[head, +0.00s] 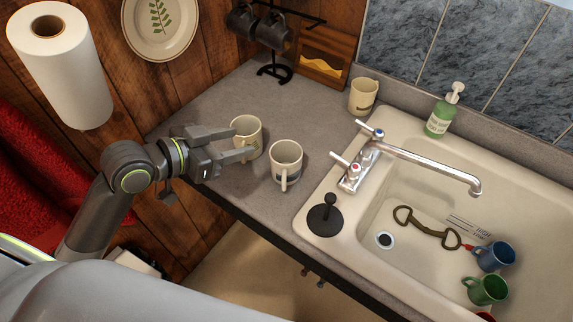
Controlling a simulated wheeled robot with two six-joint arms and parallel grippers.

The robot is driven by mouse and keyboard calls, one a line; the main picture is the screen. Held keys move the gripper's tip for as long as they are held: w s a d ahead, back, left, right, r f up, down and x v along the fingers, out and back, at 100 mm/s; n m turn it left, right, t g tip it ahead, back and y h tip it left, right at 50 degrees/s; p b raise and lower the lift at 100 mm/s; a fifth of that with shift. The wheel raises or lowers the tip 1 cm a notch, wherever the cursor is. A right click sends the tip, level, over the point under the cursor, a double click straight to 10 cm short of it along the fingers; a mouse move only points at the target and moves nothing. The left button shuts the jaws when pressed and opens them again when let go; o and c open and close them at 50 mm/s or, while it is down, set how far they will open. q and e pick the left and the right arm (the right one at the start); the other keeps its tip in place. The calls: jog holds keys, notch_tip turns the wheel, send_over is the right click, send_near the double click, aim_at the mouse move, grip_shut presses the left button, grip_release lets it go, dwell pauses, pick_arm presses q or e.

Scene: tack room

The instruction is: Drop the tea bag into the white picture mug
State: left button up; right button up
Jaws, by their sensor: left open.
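Three pale mugs stand upright on the grey counter (195,105). One white mug with a dark picture (286,158) stands near the counter's front edge, its handle toward me. A cream mug (250,128) stands just left of it, and another cream mug with a picture (363,97) stands at the back by the sink. My left gripper (243,141) is open at the cream mug on the left. Its lower finger overlaps that mug's front; I cannot tell whether they touch. I cannot make out a tea bag. My right gripper is out of view.
The sink (400,200) on the right holds a blue mug (493,256), a green mug (487,289) and a bit-like metal piece. A faucet (420,160), black plunger-like stopper (325,215), soap bottle (438,122) and dark mug rack (274,72) stand around the counter.

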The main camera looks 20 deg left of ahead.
pick_arm(q)
jog(key=p+v, duration=0.3)
jog(key=v, duration=0.5)
jog(key=shift+p, duration=0.4)
